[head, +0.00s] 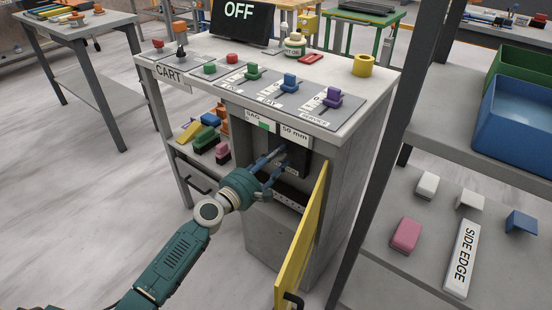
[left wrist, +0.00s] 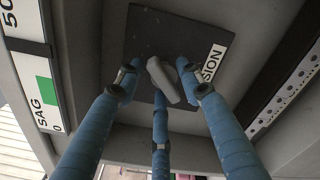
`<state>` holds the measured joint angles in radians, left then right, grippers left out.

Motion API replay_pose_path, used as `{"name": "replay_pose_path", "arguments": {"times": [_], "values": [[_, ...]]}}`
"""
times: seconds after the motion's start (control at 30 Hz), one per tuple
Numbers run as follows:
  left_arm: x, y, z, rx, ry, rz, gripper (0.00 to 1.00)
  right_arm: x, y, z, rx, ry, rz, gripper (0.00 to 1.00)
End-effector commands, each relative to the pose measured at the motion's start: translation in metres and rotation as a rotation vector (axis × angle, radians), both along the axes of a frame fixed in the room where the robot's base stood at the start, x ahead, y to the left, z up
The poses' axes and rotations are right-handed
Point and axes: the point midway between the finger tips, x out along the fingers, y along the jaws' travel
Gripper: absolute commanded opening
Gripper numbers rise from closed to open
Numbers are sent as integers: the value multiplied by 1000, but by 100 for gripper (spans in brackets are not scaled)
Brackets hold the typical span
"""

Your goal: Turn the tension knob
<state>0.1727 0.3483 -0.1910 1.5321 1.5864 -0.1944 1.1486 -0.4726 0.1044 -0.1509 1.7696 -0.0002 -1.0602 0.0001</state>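The tension knob (left wrist: 166,82) is a grey bar-shaped knob on a dark square plate (left wrist: 150,35) whose visible label part reads "SION". In the left wrist view its bar lies tilted. My left gripper (head: 277,166) reaches into the cart's open compartment in front of the dark plate, which also shows in the head view (head: 299,160). In the left wrist view its three blue fingers (left wrist: 158,78) stand spread around the knob, with gaps at the sides; whether the lower finger touches it I cannot tell. The knob is not clear in the head view. My right gripper is not in view.
The yellow door (head: 302,235) hangs open right of my forearm. A SAG gauge with a green band (head: 263,125) and a "50 mm" label (head: 294,133) sit above the opening. Coloured levers and buttons stand on the cart top (head: 340,117). A display (head: 243,20) reads OFF.

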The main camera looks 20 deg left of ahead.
Motion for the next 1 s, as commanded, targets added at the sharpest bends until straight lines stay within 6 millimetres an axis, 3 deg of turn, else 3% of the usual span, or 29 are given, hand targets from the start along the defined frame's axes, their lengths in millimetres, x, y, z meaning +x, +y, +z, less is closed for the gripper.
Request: {"name": "replay_pose_path", "arguments": {"times": [0.2,0.4,0.77,1.0], "values": [[0,0,0,0,1,-1,38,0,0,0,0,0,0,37],[0,0,0,1,0,1,2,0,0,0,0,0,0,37],[1,2,2,48,-21,5,2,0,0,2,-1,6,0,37],[1,2,2,190,-75,7,2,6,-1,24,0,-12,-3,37]]}}
